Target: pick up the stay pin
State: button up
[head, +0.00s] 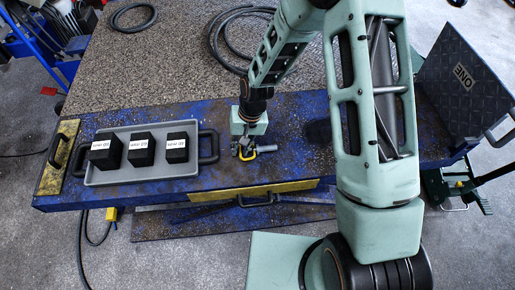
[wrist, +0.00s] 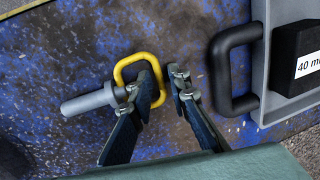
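The stay pin is a grey cylinder (wrist: 90,101) with a yellow loop handle (wrist: 122,72). It lies flat on the blue, worn bench top, and in the head view its grey shank (head: 267,148) points right. My gripper (wrist: 163,78) is open above the pin. In the wrist view its left finger overlaps the yellow loop and hides part of it, while the right finger is just outside the loop on the right. Nothing is held between the fingers. I cannot tell whether a finger touches the loop. In the head view my gripper (head: 244,146) partly covers the loop.
A grey tray (head: 110,181) with three black labelled boxes stands left of the pin. Its black handle (wrist: 232,65) is close to my right finger in the wrist view. Bench space right of the pin is clear.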

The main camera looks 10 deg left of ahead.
aim_at(254, 158)
jog(key=shift+c, duration=0.4)
grip_shut()
jog(key=shift+r, duration=0.15)
jog(key=shift+r, duration=0.6)
jog(key=s+d+r, duration=0.7)
jog(key=d+r, duration=0.4)
jog(key=d, duration=0.1)
jog(key=shift+r+p, duration=0.25)
jog(key=shift+p, duration=0.2)
